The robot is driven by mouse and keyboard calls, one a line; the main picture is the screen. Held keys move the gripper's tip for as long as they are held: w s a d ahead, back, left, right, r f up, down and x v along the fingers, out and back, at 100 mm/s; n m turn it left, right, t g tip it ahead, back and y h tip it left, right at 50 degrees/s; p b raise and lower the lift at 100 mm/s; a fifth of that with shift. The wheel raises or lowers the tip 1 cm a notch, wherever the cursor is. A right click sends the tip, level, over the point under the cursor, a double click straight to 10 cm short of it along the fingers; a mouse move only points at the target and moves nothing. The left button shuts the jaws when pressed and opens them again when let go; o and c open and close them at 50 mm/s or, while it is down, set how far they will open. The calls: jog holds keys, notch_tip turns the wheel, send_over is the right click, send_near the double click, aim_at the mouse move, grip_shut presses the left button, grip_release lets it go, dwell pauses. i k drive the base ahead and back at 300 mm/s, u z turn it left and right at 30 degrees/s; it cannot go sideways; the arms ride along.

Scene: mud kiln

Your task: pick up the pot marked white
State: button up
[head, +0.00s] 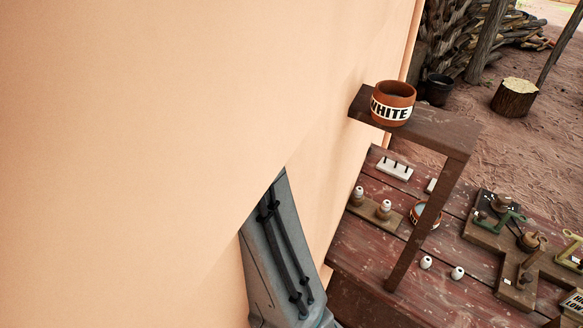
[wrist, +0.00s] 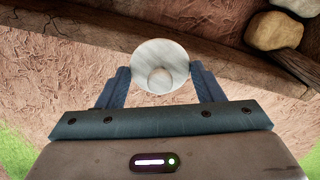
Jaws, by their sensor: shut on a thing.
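The pot marked white (head: 393,104) is an orange-brown round bowl with a white band lettered "WHITE" in black. It stands upright on a dark wooden shelf (head: 440,127) in the head view, with no gripper at it. In the wrist view my gripper (wrist: 160,74) is shut on a pale, round, streaked thing (wrist: 160,52) with a small round knob or bump in its middle. I cannot tell what this thing is. My gripper is not visible in the head view, where a plain peach surface fills the left and covers part of my arm.
Below the shelf, a red plank table (head: 345,262) carries small white pieces (head: 457,273), a second bowl (head: 425,213) partly behind the shelf post (head: 425,225), and wooden fixtures (head: 500,235). A peach wall (head: 150,150) borders the shelf's left. A stump (head: 514,97) stands beyond.

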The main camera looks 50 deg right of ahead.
aim_at(392, 102)
jog(key=k, duration=1.8)
jog(key=z, duration=2.2)
jog(key=i, duration=0.5)
jog(key=z, duration=0.1)
